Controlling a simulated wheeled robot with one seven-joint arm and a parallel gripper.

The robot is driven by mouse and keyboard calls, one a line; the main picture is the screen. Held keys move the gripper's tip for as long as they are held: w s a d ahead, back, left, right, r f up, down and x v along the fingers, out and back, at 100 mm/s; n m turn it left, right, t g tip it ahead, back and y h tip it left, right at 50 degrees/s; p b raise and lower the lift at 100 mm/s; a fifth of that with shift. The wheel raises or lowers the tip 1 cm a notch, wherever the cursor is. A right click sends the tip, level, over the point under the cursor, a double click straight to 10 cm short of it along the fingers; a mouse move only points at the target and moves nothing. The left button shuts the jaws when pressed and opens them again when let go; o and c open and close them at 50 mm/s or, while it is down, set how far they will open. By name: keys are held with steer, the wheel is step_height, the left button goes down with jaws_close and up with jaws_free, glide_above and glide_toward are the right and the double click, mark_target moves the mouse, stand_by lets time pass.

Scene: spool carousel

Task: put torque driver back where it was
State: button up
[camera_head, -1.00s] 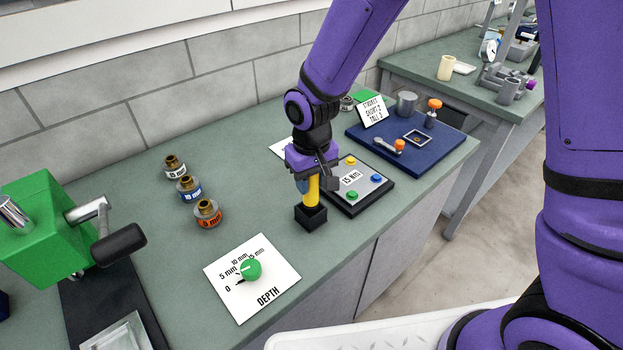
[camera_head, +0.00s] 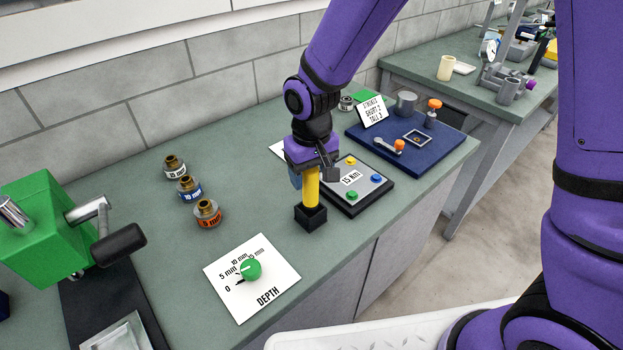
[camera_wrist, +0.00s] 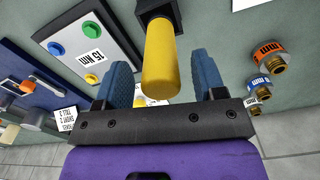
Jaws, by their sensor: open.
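The torque driver has a yellow handle (camera_head: 312,188) and stands upright in a small black square holder (camera_head: 311,218) on the green bench. In the wrist view its yellow handle (camera_wrist: 160,62) shows between the two blue finger pads, with gaps at both sides, and its lower end meets the black holder (camera_wrist: 158,12). My gripper (camera_head: 308,174) is open at the top of the handle, pointing down. In the wrist view my gripper (camera_wrist: 161,70) holds nothing.
Right of the driver lies a panel with coloured buttons and a "15 Nm" label (camera_head: 351,178). A blue board (camera_head: 440,155) with small parts lies beyond. Several brass-topped collars (camera_head: 207,213) stand left. A depth dial card (camera_head: 270,272) lies in front, with bare bench between.

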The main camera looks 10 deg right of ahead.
step_height(320, 180, up, 10)
steer(key=shift+d+r, duration=0.15)
steer(key=s+d+r+m+t, duration=0.1)
steer(key=s+d+r, duration=0.2)
steer(key=d+r, duration=0.35)
steer(key=s+d+r+m+t, duration=0.1)
steer(key=s+d+r+t, duration=0.15)
steer(key=d+r, duration=0.4)
steer(key=s+d+r+m+t, duration=0.1)
steer(key=s+d+r+m, duration=0.1)
steer(key=s+d, duration=0.9)
steer(key=shift+s+r+m+t, duration=0.15)
steer(key=shift+s+m+t, duration=0.2)
steer(key=shift+s, duration=0.5)
steer(key=shift+d, duration=0.1)
